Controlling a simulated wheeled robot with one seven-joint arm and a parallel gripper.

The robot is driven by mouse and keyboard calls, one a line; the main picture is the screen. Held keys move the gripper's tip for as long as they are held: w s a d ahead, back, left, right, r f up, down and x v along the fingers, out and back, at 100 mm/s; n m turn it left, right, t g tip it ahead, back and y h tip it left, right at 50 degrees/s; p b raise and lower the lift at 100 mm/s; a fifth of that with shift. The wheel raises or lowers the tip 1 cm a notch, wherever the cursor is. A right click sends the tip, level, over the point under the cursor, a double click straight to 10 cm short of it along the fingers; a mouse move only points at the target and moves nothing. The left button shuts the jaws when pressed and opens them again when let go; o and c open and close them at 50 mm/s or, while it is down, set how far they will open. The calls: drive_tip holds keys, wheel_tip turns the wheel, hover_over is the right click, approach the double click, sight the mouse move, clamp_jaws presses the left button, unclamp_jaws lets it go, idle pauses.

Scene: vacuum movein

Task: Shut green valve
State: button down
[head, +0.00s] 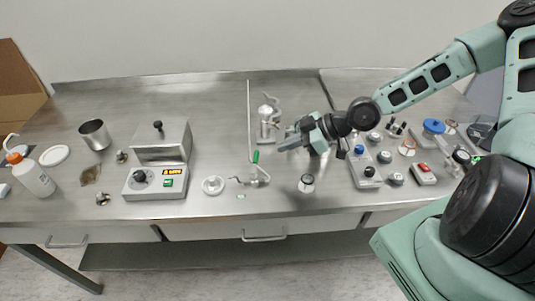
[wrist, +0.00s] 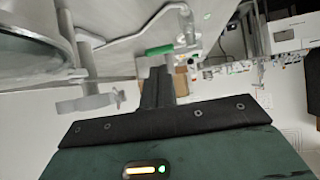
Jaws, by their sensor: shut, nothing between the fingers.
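The green valve handle (head: 256,157) sits on a thin metal pipe fitting (head: 257,180) at the foot of an upright rod, near the middle of the bench. In the wrist view the green handle (wrist: 159,50) lies roughly level, just beyond my fingertips. My gripper (head: 282,147) is shut and empty, to the right of the green handle and pointing left toward it. In the wrist view my gripper (wrist: 160,70) shows as closed dark fingers below the handle. A gap seems to remain, but I cannot tell for certain whether they touch.
A metal flask-like apparatus (head: 268,118) stands behind my gripper. A hotplate box (head: 157,180) is left, with a small clear dish (head: 213,185) beside it. A small jar (head: 306,183) stands in front of my arm. Several knobs and a control box (head: 364,170) crowd the right.

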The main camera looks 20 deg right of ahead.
sight(257, 156)
drive_tip(key=shift+p+x, duration=0.5)
drive_tip(key=shift+x, duration=2.75)
drive_tip(key=shift+w+a+f+b, duration=0.35)
drive_tip(key=shift+w+a+b, duration=0.15)
drive_tip(key=shift+b, duration=0.2)
drive_tip(key=shift+a+r, duration=0.1)
drive_tip(key=shift+r, duration=0.05)
drive_tip(key=shift+s, duration=0.15)
